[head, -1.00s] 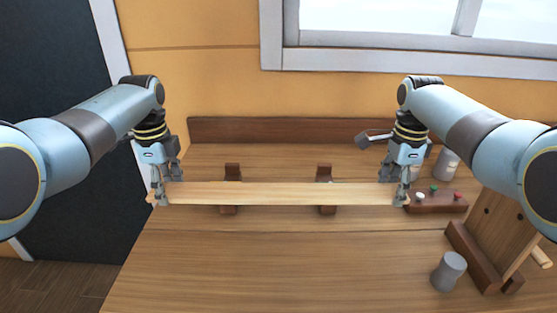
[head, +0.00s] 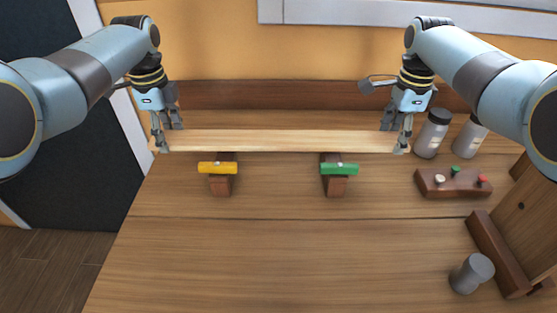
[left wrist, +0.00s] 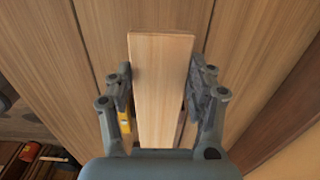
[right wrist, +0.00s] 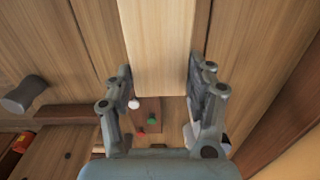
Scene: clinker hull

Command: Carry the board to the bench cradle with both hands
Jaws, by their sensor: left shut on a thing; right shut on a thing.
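The board (head: 280,141) is a long pale wooden plank, held level near the back of the bench. My left gripper (head: 162,140) is shut on its left end, and my right gripper (head: 397,142) is shut on its right end. The left wrist view shows the board (left wrist: 162,85) between the fingers; the right wrist view shows it too (right wrist: 160,45). The bench cradle is two brown wooden blocks, one with a yellow bar (head: 217,168) and one with a green bar (head: 339,169). The board hides the back of both blocks. I cannot tell the gap beneath the board.
A brown block with coloured knobs (head: 453,183) lies right of the cradle. Two grey-lidded jars (head: 433,134) stand behind it. A grey cylinder (head: 471,273) and a wooden stand (head: 497,255) are at the front right. The front middle of the bench (head: 270,260) is clear.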

